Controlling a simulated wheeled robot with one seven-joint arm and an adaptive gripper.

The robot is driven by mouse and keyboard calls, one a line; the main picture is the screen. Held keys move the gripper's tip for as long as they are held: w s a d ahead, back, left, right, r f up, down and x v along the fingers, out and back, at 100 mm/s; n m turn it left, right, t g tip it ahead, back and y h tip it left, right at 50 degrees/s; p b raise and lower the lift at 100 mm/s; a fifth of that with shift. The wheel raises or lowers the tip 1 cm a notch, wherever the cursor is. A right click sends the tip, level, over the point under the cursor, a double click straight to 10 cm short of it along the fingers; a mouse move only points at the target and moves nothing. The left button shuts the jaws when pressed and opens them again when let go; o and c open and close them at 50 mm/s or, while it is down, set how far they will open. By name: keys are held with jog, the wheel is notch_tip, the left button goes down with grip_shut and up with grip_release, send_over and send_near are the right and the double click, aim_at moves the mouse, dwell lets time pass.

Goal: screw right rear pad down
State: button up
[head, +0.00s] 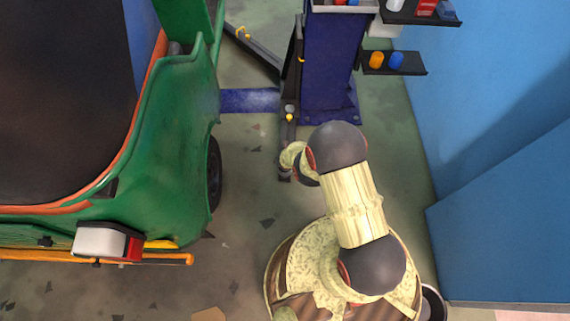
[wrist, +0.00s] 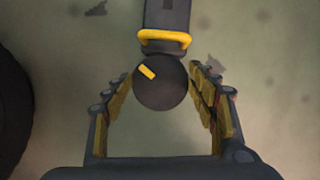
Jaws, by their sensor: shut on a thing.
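The right rear pad (wrist: 160,86) is a dark round disc with a short yellow mark on its upper left, seen from above in the wrist view. It sits at the end of a grey lift arm (wrist: 166,18) with a yellow band beside the pad. My gripper (wrist: 162,80) has one finger on each side of the pad and is shut on it. In the head view, my arm reaches towards the lift arm (head: 290,130) near the blue post, and my own links hide much of the fingers and pad.
The green rickshaw (head: 170,140) stands at the left, its rear wheel (head: 214,172) close to my arm. The blue lift post (head: 328,60) rises behind, with small shelves (head: 395,70) at its right. A blue cabinet (head: 500,240) stands at the right. Floor between rickshaw and my base is clear.

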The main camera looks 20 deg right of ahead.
jog(key=m, duration=0.1)
jog(key=m+h, duration=0.1)
jog(key=m, duration=0.1)
jog(key=w+m, duration=0.1)
jog(key=shift+r+m+h, duration=0.25)
jog(key=shift+m+h, duration=0.05)
jog(key=m+g, duration=0.1)
jog(key=m, duration=0.1)
jog(key=m+g+h, duration=0.1)
jog(key=m, duration=0.2)
jog(key=shift+m, duration=0.3)
jog(key=o, duration=0.8)
jog(key=shift+s, duration=0.1)
jog(key=o, duration=0.4)
jog(key=shift+s+f+h, duration=0.15)
jog(key=shift+s+h, duration=0.05)
jog(key=shift+h, duration=0.1)
jog(key=v, duration=1.2)
jog(key=shift+d, duration=0.1)
